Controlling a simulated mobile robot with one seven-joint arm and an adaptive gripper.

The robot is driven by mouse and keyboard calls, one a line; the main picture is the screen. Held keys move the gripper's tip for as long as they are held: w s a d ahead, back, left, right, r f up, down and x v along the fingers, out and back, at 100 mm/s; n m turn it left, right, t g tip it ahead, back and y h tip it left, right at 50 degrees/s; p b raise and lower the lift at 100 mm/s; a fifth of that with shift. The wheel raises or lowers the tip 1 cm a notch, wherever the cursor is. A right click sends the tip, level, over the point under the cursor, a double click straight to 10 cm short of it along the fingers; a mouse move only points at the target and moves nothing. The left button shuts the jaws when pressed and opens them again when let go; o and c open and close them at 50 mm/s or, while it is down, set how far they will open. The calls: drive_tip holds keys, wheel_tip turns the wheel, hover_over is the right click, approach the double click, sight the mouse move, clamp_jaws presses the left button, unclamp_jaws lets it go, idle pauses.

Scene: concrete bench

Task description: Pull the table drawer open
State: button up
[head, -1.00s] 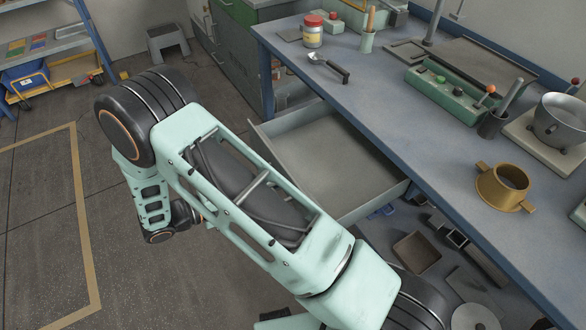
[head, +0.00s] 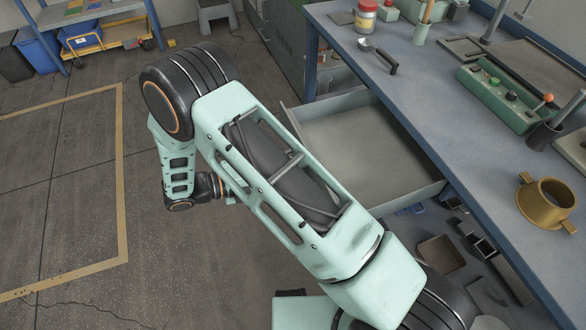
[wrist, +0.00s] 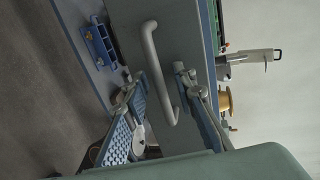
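The table drawer (head: 365,150) stands pulled out from under the blue bench (head: 440,95), and its grey inside looks empty. Its front is mostly hidden behind my arm in the head view. In the wrist view, the grey drawer front (wrist: 187,35) shows with its pale bar handle (wrist: 155,70). My gripper (wrist: 153,78) is open, with one finger on each side of the handle. The fingers look apart from the bar; I cannot tell how deep the bar sits between them. In the head view my gripper is mostly hidden behind my arm.
On the bench are a spoon (head: 378,55), a red-lidded jar (head: 366,15), a green control box (head: 505,90) and a brass pot (head: 548,203). Loose items, including a brown tray (head: 440,255), lie below the drawer. The floor (head: 60,180) at left is clear.

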drive_tip(key=v, duration=1.2)
drive_tip(key=shift+r, duration=0.1)
